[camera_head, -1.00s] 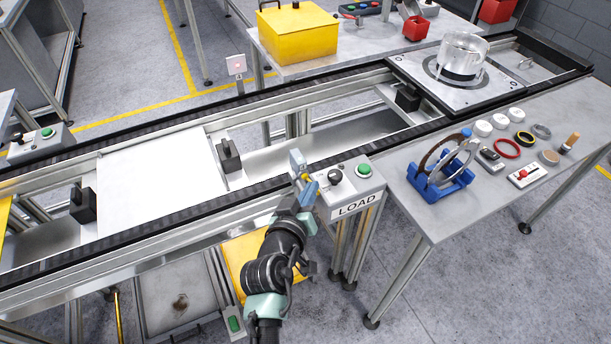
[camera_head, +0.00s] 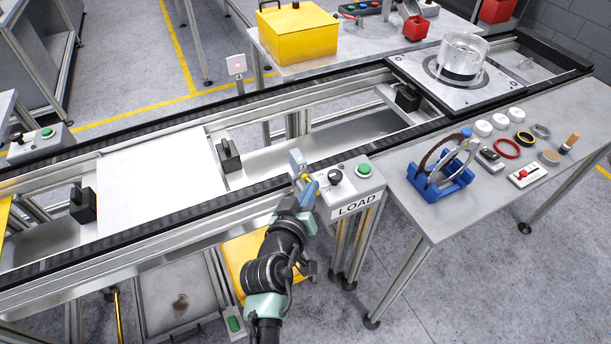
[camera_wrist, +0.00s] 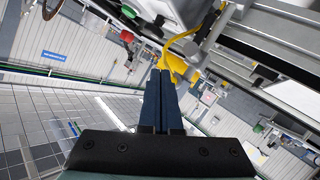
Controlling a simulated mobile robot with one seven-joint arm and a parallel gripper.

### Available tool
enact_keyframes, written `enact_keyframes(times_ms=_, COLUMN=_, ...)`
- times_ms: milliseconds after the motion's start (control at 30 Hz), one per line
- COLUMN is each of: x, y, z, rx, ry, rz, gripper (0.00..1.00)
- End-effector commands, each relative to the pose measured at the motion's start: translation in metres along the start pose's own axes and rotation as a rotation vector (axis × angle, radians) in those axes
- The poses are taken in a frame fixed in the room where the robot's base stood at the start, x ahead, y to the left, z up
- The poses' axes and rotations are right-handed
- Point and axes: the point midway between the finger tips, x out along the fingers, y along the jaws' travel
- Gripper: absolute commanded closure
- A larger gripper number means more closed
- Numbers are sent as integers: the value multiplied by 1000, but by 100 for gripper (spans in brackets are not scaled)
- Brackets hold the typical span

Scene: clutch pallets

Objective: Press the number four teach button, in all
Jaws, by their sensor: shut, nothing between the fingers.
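A small grey box (camera_head: 297,159) with a yellow part (camera_head: 305,177) below it stands at the near rail of the conveyor, left of the LOAD box. I cannot read a number on it, and the button face is hard to make out. My gripper (camera_head: 313,186) is right beside the yellow part, its blue fingers pointing up toward it. In the wrist view the shut fingers (camera_wrist: 162,72) lie side by side with nothing between them. A yellow curved part (camera_wrist: 176,62) shows just beyond their tips. I cannot tell whether they touch.
The LOAD box (camera_head: 351,204) with a black knob and green button stands close right of my gripper. The conveyor rail (camera_head: 222,197) runs just behind. A right-hand table (camera_head: 440,222) carries a blue rack (camera_head: 438,186) and small parts. A yellow bin (camera_head: 298,35) stands behind.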

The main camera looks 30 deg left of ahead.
Motion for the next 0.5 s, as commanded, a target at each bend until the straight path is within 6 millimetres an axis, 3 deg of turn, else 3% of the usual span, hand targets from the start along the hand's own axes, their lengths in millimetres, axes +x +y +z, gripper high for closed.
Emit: enact_keyframes(times_ms=500, x=6, y=-4, z=-4, rx=0, ry=0, rz=0, gripper=100)
